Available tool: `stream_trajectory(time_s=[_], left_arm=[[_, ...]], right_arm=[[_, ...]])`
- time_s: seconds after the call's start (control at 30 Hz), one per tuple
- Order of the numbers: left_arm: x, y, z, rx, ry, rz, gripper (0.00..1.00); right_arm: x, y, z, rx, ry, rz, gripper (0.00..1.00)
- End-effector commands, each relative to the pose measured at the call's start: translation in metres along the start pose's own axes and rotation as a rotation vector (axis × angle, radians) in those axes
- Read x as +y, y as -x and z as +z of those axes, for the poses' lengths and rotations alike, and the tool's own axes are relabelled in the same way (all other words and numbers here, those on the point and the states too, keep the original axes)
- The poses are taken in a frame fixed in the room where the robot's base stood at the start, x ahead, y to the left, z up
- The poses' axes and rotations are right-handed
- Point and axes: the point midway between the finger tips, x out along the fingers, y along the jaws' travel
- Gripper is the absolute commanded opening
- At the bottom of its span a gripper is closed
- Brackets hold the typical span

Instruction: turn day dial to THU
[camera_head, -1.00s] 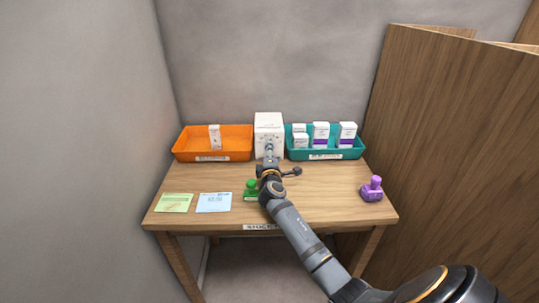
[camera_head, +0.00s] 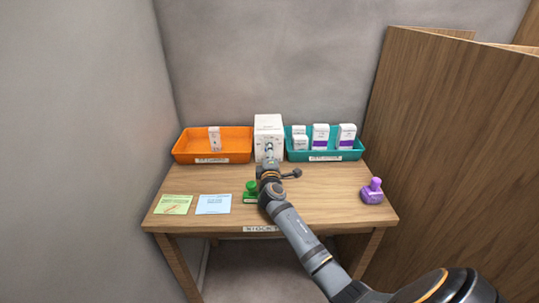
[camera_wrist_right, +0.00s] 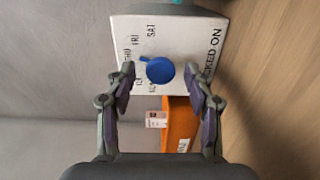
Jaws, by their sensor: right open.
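The day dial is a round blue knob (camera_wrist_right: 160,70) on the face of a white box (camera_wrist_right: 185,35), seen turned sideways in the right wrist view. Day labels are printed around it; SAT and FRI read clearly, others are partly covered by a finger. In the head view the gripper (camera_head: 269,152) is in front of the white box (camera_head: 268,123) and hides the dial. My left gripper is out of view.
An orange tray (camera_head: 184,153) stands left of the box and a teal tray (camera_head: 300,155) with several cartons right of it. A green stamp (camera_head: 250,190) is beside my right arm.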

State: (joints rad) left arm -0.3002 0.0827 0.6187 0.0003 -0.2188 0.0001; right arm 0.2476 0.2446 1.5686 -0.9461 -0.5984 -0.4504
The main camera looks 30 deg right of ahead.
Motion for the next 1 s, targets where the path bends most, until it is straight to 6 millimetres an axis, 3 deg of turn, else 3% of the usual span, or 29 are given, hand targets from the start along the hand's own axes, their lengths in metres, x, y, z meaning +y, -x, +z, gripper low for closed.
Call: stream_trajectory(time_s=[0.27, 0.4, 0.53, 0.8, 0.83, 0.87, 0.97, 1.0], left_arm=[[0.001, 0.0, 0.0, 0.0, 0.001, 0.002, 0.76], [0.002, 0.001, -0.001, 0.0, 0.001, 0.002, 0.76], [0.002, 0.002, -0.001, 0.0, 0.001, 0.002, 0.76], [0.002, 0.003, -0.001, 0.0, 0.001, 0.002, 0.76], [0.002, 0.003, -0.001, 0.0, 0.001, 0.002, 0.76], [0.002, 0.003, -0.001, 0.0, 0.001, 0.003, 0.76], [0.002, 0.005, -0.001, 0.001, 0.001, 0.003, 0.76], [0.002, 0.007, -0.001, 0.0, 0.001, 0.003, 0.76]], right_arm=[[0.059, 0.0, -0.001, 0.003, -0.004, 0.013, 0.53], [0.089, 0.0, 0.0, 0.003, -0.001, 0.02, 0.73], [0.104, 0.0, 0.001, 0.001, 0.005, 0.022, 0.75], [0.109, 0.0, 0.001, 0.001, 0.004, 0.02, 0.75], [0.065, -0.005, 0.006, -0.016, 0.023, -0.068, 0.75], [0.065, -0.005, 0.006, -0.016, 0.023, -0.068, 0.74], [0.065, -0.001, 0.005, -0.016, 0.022, -0.07, 0.65], [0.064, 0.002, 0.005, -0.015, 0.022, -0.072, 0.53]])
